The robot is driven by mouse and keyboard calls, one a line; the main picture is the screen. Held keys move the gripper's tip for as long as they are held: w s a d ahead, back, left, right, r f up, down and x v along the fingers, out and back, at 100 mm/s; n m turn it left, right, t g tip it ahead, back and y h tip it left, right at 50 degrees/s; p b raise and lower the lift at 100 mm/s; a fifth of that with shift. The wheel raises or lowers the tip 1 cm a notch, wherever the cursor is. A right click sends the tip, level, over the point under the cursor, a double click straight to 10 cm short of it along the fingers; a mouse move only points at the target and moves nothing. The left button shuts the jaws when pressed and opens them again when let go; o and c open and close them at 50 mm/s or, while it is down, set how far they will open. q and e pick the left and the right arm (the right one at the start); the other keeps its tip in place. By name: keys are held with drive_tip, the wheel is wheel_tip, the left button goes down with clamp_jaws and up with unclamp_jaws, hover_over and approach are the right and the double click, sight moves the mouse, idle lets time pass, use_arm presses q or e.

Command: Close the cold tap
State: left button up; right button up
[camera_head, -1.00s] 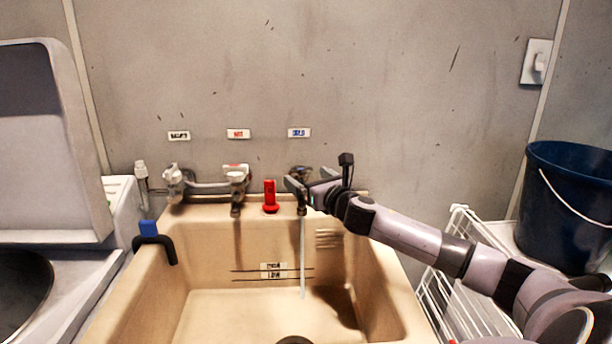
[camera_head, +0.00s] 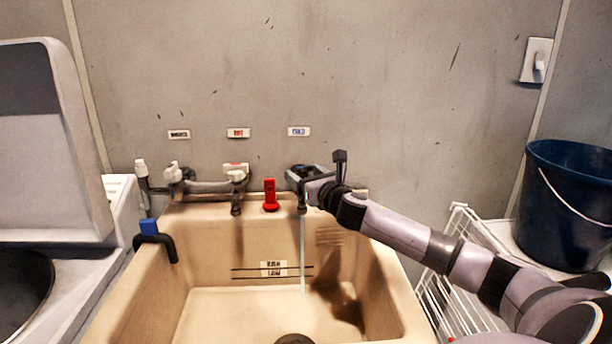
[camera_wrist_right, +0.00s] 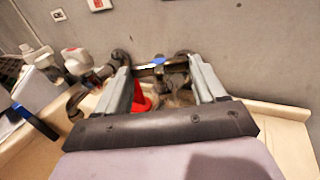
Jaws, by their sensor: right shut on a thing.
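The cold tap stands under the blue-lettered label (camera_head: 299,131) at the back of the sink, mostly hidden by my right gripper (camera_head: 297,177). A thin stream of water (camera_head: 303,255) falls from it into the sink. In the right wrist view my right gripper (camera_wrist_right: 162,75) has its fingers on either side of the tap, with a blue mark (camera_wrist_right: 157,62) between them. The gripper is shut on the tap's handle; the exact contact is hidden. The hot tap (camera_head: 236,175) stands to the left under the red label. My left gripper is not in view.
The tan sink (camera_head: 190,255) has a red object (camera_head: 270,196) on its back ledge between the taps. A black hook with a blue top (camera_head: 150,228) is on its left rim. A white wire rack (camera_head: 440,280) and blue bucket (camera_head: 567,205) stand at the right.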

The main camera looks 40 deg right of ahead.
drive_tip(key=m+g+h+p, duration=0.1)
drive_tip(key=h, duration=0.1)
drive_tip(key=m+g+h+p, duration=0.1)
drive_tip(key=m+h+p, duration=0.1)
drive_tip(key=shift+w+a+r+h, duration=0.2)
drive_tip(key=shift+a+h, duration=0.2)
drive_tip(key=shift+w+a+f+m+g+h+p, duration=0.1)
drive_tip(key=shift+m+g+h+p, duration=0.15)
drive_tip(key=shift+m+g+h, duration=0.3)
drive_tip(key=shift+f+m+g+h+p, duration=0.1)
drive_tip(key=shift+m+g+h+p, duration=0.2)
drive_tip(key=shift+m+h, duration=0.4)
drive_tip(key=o, duration=1)
drive_tip(key=shift+o, duration=0.2)
drive_tip(key=shift+a, duration=0.1)
drive_tip(key=v, duration=0.7)
